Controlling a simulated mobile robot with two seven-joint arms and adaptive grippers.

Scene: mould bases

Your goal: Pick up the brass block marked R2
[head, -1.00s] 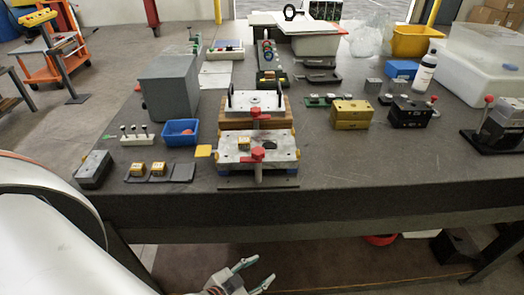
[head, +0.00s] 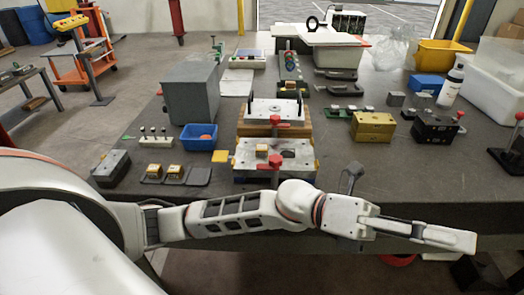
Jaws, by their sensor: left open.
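Two small brass blocks sit side by side on a black holder (head: 185,181) at the left front of the table: a left one (head: 154,170) and a right one (head: 175,171). Another small brass-coloured piece (head: 262,149) sits on the front mould plate (head: 243,162). A larger brass block (head: 373,128) stands at the right. No marking is legible, so I cannot tell which is R2. My left gripper (head: 448,238) is open and empty, at the table's front edge on the right, well away from the small blocks. My right gripper is not in view.
A grey box (head: 191,92), a blue bin (head: 199,137) and a dark block (head: 111,167) stand on the left. The mould bases with red clamps (head: 275,162) fill the middle. A black block (head: 434,130) and white bottle (head: 451,85) are on the right. The front right tabletop is clear.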

